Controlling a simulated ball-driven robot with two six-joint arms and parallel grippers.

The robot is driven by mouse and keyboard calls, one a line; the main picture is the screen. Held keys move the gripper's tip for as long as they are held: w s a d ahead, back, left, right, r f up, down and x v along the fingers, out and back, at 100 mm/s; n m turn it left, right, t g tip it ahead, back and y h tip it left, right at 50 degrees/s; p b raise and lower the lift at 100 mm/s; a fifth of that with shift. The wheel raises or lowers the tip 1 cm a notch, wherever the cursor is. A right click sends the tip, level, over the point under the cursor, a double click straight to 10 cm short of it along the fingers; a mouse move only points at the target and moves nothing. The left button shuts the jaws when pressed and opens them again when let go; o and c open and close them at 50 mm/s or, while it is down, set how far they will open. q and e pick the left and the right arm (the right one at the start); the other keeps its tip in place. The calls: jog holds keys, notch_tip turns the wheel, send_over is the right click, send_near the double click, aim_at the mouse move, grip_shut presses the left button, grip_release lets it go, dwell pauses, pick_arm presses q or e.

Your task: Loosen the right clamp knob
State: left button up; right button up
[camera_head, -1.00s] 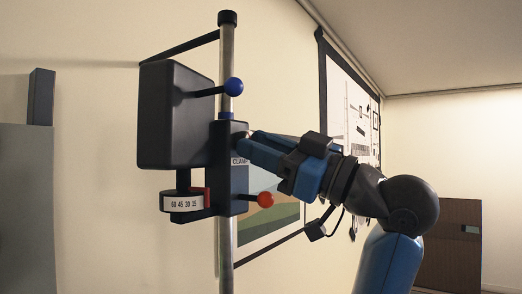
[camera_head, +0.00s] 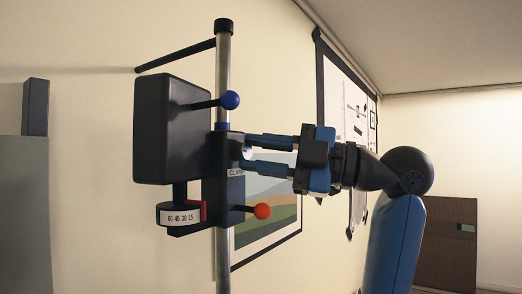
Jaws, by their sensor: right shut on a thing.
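A black clamp block (camera_head: 222,190) with a partly covered "CLAM…" label sits around an upright metal column (camera_head: 224,75). My right gripper (camera_head: 247,153) reaches in from the right, with one blue finger above the other, both tips against the block's right side. It is shut on what I take to be the right clamp knob; the knob is small and mostly hidden between the fingertips. My left gripper is not in view.
A black box-shaped head (camera_head: 170,130) is left of the column. A blue ball lever (camera_head: 230,100) is above my gripper and a red ball lever (camera_head: 262,211) below it. A numbered dial (camera_head: 180,214) hangs under the head. A framed picture (camera_head: 268,226) is on the wall behind.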

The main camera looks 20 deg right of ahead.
jog(key=shift+n, duration=0.6)
jog(key=o, duration=1.1)
jog(key=shift+c, duration=0.2)
jog(key=shift+d, duration=0.1)
jog(key=shift+s+d+f, duration=0.1)
jog(key=shift+s+d, duration=0.15)
jog(key=shift+d, duration=0.2)
jog(key=r+b+v, duration=0.1)
jog(key=b+v, duration=0.1)
jog(key=v, duration=0.7)
jog(key=shift+d+f+b, duration=0.3)
jog(key=shift+b, duration=0.1)
jog(key=shift+s, duration=0.15)
